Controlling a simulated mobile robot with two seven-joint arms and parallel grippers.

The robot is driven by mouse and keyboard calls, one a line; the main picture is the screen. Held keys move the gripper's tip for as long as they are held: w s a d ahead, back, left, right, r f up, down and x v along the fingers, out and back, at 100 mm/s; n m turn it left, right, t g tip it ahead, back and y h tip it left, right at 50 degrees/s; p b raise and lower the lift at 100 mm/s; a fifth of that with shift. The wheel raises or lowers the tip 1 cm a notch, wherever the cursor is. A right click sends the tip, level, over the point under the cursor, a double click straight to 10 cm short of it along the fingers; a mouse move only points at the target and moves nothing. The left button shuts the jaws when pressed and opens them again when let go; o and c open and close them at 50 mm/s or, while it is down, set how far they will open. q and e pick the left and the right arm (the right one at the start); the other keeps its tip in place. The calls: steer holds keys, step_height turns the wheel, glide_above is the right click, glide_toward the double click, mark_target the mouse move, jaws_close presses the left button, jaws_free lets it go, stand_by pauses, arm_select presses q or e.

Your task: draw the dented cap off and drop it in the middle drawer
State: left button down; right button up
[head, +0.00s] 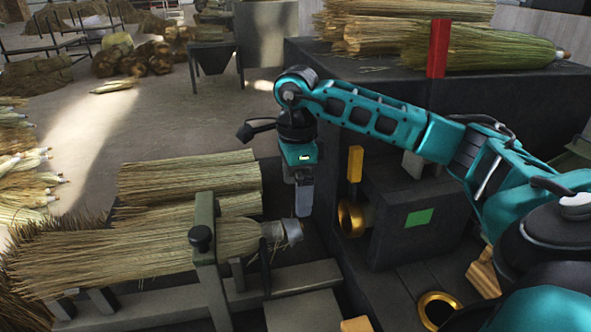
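A bound straw broom head (120,250) lies in a wooden clamp at the lower left. A dull grey metal cap (292,231) sits at its right end, with a crumpled-looking edge. My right gripper (303,205) points down just above the cap. Its fingers overlap in this view, so I cannot tell whether they are open or shut. A gap seems to show between the fingertips and the cap. A dark block with a green square (418,217) stands to the right; I cannot tell whether it is a drawer front. No middle drawer is clearly visible. My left gripper is out of view.
The clamp's upright post (205,250) with a black knob stands left of the cap. A brass ring (351,217) and a yellow block (355,163) are close to the gripper's right. Another brass ring (438,309) lies lower right. More straw bundles (190,177) lie behind.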

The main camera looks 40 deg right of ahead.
mark_target(296, 220)
steer(key=shift+w+d, duration=0.15)
steer(key=shift+f, duration=0.15)
step_height(296, 220, down, 7)
steer(key=b, duration=0.5)
steer(key=shift+b, duration=0.4)
step_height(296, 220, down, 2)
steer(key=shift+f+b, duration=0.25)
steer(key=shift+b, duration=0.75)
steer(key=shift+f+b, duration=0.45)
steer(key=shift+f, duration=0.2)
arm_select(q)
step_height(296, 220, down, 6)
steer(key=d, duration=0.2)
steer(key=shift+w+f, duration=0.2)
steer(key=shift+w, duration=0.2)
arm_select(e)
steer(key=shift+f, duration=0.35)
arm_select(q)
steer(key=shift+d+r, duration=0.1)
arm_select(e)
steer(key=c, duration=1.1)
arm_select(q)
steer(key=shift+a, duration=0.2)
arm_select(e)
steer(key=shift+c, duration=0.2)
